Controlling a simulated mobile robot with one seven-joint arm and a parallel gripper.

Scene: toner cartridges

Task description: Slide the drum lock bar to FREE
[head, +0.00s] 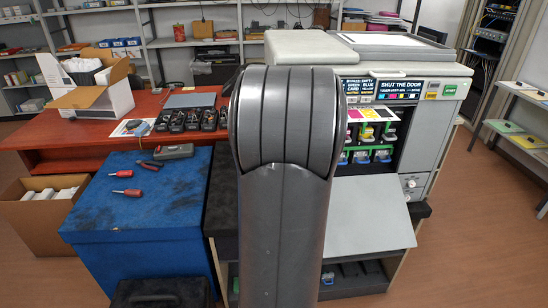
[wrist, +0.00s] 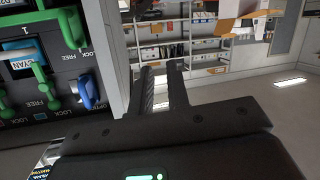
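The printer (head: 430,120) stands on the right in the head view, its front flap folded down. The wrist view is upside down and shows, at left, a dark panel with green handles (wrist: 70,25), a CYAN label (wrist: 18,65) and a blue lever (wrist: 86,91) near LOCK and FREE markings. I cannot tell which part is the drum lock bar. My gripper (wrist: 162,68) is open and empty, to the right of the panel, apart from it.
The printer's lowered flap (head: 370,225) juts out below the bay. A red desk (head: 100,115) holds several black cartridges (head: 192,120). Beyond my fingers is open room.

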